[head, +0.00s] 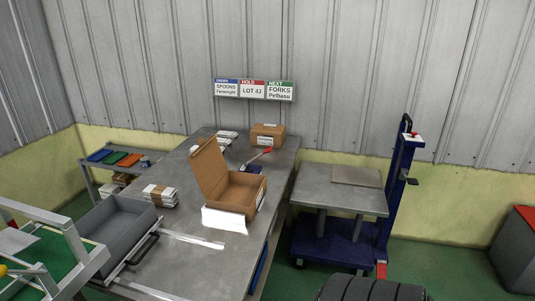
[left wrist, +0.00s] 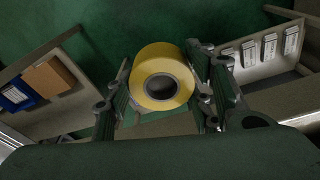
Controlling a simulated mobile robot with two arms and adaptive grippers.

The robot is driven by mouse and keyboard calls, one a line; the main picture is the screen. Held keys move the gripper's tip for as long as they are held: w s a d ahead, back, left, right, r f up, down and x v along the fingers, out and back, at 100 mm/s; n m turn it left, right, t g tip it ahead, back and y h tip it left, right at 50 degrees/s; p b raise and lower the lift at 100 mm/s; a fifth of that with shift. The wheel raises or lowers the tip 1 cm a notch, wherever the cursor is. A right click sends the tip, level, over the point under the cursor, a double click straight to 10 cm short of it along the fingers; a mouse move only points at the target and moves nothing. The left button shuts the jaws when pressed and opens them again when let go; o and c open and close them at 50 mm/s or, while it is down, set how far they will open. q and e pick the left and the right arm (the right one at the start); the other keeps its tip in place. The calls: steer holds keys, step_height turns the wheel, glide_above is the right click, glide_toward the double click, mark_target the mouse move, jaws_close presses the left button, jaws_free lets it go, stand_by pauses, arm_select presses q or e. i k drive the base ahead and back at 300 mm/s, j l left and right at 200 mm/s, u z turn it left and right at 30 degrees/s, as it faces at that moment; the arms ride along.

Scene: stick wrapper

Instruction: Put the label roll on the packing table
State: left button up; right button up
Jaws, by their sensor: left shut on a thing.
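The label roll (left wrist: 160,59) is a yellow ring with a dark core hole, seen in the left wrist view. My left gripper (left wrist: 161,84) is shut on it, with one finger on each side. The packing table (head: 190,263) is the long grey table in the head view, with an open cardboard box (head: 240,196) on it. The roll and my left gripper cannot be made out clearly in the head view. My right gripper is not in view.
A grey tray (head: 150,214) and paper stacks (head: 160,196) sit on the table's left side. A closed carton (head: 268,134) stands at its back. A blue lift cart (head: 340,198) stands to the right. Bare tabletop shows at the front.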

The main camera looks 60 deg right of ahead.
mark_target(266, 163)
steer(key=l+z, duration=0.1)
steer(key=z, duration=0.7)
steer(key=i+l+z, duration=0.35)
steer(key=l+z, duration=0.15)
steer(key=i+l+z, duration=0.7)
steer(key=z, duration=0.25)
steer(key=i, duration=1.4)
